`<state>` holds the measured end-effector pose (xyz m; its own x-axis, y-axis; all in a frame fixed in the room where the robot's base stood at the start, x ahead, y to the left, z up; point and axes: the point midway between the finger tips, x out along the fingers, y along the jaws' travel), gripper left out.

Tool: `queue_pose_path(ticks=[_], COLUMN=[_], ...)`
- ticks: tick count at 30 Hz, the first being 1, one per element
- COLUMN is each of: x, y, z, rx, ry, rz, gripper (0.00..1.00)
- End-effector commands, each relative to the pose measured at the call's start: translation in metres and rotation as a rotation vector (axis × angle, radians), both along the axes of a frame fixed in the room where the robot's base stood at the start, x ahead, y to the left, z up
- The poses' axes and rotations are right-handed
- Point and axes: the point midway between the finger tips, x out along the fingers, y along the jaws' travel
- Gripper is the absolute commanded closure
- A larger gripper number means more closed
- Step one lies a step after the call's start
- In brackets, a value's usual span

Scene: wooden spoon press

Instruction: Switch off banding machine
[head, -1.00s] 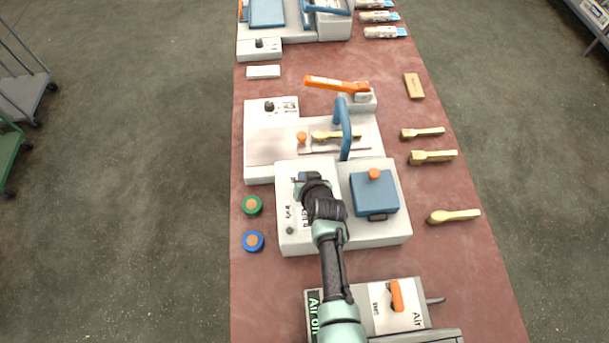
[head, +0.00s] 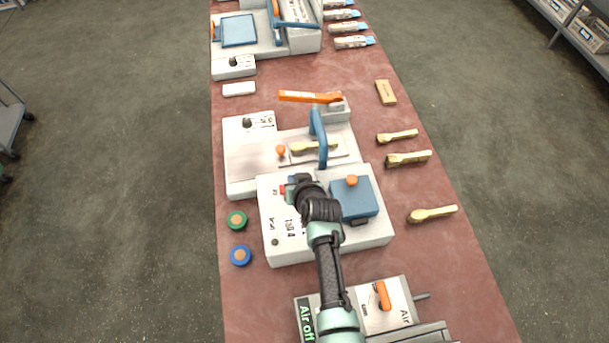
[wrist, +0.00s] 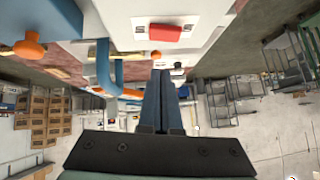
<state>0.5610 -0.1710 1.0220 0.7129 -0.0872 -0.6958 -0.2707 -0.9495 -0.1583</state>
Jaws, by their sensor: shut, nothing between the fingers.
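A white machine (head: 290,252) with a blue block (head: 353,200) on its right side stands on the red-brown bench. I cannot read a name on it, so I cannot tell for sure that it is the banding machine. A red switch (head: 283,190) shows at its upper left. In the wrist view the red switch (wrist: 166,33) sits on a white plate, apart from my fingertips. My gripper (wrist: 163,75) is shut and empty. In the head view my gripper (head: 292,187) is just right of the switch, over the machine, and partly hidden by my wrist.
A press with a blue handle (head: 319,138) and an orange lever (head: 310,97) stands behind. Green (head: 237,221) and blue (head: 241,255) rings lie left. Spoons (head: 433,213) lie right.

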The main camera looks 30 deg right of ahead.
Motion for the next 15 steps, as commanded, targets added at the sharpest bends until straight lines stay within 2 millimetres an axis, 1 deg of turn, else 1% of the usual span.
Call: queue_pose_path(ticks=[1, 15], x=[-0.008, -0.052], y=[0.001, 0.006], z=[0.001, 0.043], rx=[0.003, 0.0], ry=[0.004, 0.003], rz=[-0.003, -0.002], gripper=[1.0, 1.0])
